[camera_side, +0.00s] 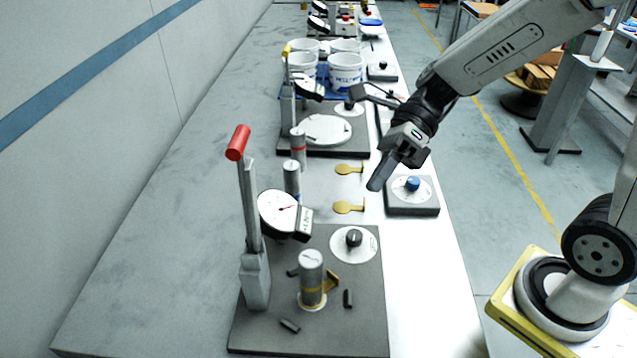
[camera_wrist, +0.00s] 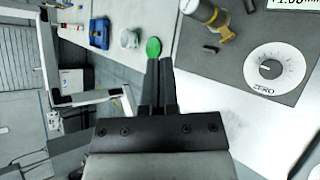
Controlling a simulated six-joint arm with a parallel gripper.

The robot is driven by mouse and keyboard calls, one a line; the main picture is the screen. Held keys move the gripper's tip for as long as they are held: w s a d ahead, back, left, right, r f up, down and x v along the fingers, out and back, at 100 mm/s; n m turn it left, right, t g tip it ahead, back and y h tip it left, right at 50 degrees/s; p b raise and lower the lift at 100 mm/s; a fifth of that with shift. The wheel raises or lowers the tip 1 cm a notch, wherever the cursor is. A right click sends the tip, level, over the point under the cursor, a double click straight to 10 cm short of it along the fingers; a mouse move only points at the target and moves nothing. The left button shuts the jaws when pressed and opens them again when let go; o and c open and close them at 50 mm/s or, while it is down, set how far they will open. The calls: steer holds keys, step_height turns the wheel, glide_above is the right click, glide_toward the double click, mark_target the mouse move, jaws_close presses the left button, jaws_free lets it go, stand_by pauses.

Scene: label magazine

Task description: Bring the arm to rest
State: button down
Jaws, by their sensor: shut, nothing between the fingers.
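My gripper (camera_side: 377,183) is in the air over the bench's right side, beside the blue-knobbed box (camera_side: 412,184). Its two dark fingers point down and to the left in the side view. In the wrist view the fingers (camera_wrist: 160,66) lie close together with nothing held between them. A green disc (camera_wrist: 153,47) shows just beyond the fingertips there; it looks to be below them.
The near grey fixture plate (camera_side: 350,334) carries a red-handled lever (camera_side: 238,142), a dial gauge (camera_side: 279,213), a grey cylinder (camera_side: 311,272) and a black knob (camera_side: 354,237). Brass-coloured tags (camera_side: 348,207) lie behind it. White buckets (camera_side: 346,74) stand farther back. The bench's left side is bare.

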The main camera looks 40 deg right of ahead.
steer(key=d+f+n+t+h, duration=0.2)
steer(key=d+f+n+h, duration=0.3)
steer(key=n, duration=0.8)
steer(key=d+f+n+t+h, duration=0.2)
steer(key=d+f+n+h, duration=0.4)
steer(key=n, duration=0.7)
steer(key=shift+h, duration=0.3)
